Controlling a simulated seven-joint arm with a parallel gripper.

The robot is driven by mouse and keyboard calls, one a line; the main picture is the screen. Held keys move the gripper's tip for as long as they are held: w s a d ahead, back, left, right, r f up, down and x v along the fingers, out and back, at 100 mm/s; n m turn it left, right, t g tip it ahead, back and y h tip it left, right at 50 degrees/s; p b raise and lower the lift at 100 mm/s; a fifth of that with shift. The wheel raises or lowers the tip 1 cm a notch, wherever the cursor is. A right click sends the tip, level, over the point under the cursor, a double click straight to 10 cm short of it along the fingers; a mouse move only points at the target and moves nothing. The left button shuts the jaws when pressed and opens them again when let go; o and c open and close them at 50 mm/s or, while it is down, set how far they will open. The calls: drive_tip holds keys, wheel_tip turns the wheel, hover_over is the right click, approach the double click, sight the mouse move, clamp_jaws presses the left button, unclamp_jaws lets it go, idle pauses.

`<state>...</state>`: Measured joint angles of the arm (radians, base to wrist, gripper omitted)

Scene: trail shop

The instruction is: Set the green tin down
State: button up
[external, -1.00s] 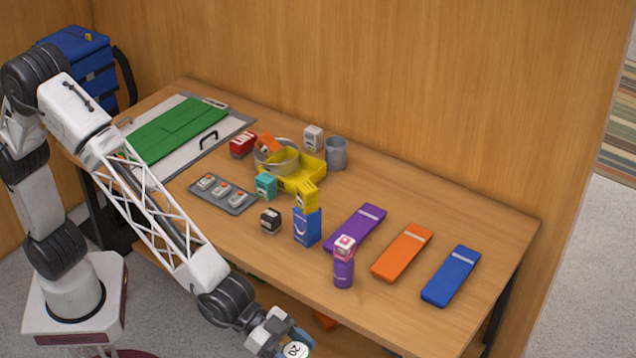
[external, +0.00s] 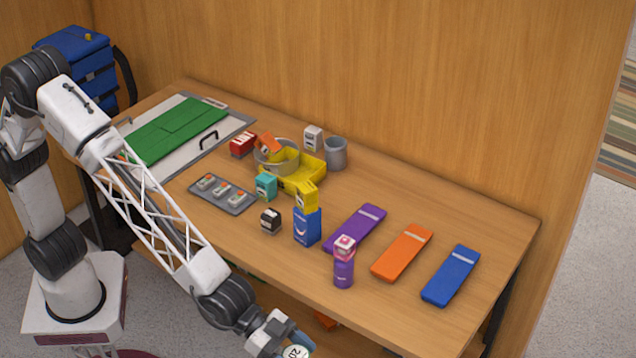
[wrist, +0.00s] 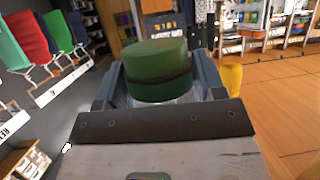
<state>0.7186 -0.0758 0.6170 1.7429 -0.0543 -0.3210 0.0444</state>
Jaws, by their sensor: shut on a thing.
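The green tin (wrist: 158,68) is a squat cylinder with a dark band round it, held between the fingers of my gripper (wrist: 160,84) in the wrist view. Its lower part is hidden by the gripper body. In the external view my gripper (external: 284,338) is at the bottom edge of the picture, in front of the table's near edge. A round white face marked 20 (external: 296,352) shows at its fingers, cut off by the picture edge. I cannot tell how high the tin is held.
The wooden table (external: 440,215) holds a purple bottle (external: 343,273) near its front edge, a blue box (external: 307,227) with a yellow box (external: 306,195) on it, and a small black box (external: 270,221). Purple, orange (external: 402,252) and blue (external: 451,276) flat pads lie at the right.

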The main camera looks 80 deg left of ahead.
idle(0.8)
drive_tip(key=s+a+f+n+t+y, duration=0.1)
drive_tip(key=s+a+f+n+y, duration=0.15)
drive_tip(key=a, duration=0.85)
drive_tip(key=s+a+f+n+t+y, duration=0.1)
drive_tip(key=a+f+n+y, duration=0.15)
drive_tip(key=a, duration=0.95)
drive_tip(key=s+a+f+n+t+y, duration=0.1)
drive_tip(key=a+f+n+y, duration=0.15)
drive_tip(key=a, duration=0.85)
drive_tip(key=s+a+f+n+y, duration=0.2)
drive_tip(key=s+a+y, duration=0.1)
drive_tip(key=s+a, duration=0.4)
drive_tip(key=s+a+f+n+g+y, duration=0.1)
drive_tip(key=s+a+f+n+y, duration=0.1)
drive_tip(key=s+a, duration=0.5)
drive_tip(key=s+a+f+n+g+y, duration=0.1)
drive_tip(key=s+a+f+n+y, duration=0.1)
drive_tip(key=s+a, duration=0.5)
drive_tip(key=a+n+y, duration=0.1)
drive_tip(key=a+y, duration=0.1)
drive_tip(key=a, duration=0.3)
drive_tip(key=shift+a+f, duration=0.35)
drive_tip(key=shift+a, duration=0.05)
drive_tip(key=shift+w, duration=0.1)
drive_tip(key=w, duration=0.4)
drive_tip(key=w+a+f, duration=0.1)
drive_tip(key=w, duration=0.9)
drive_tip(key=shift+a+f, duration=0.15)
drive_tip(key=shift+a, duration=0.15)
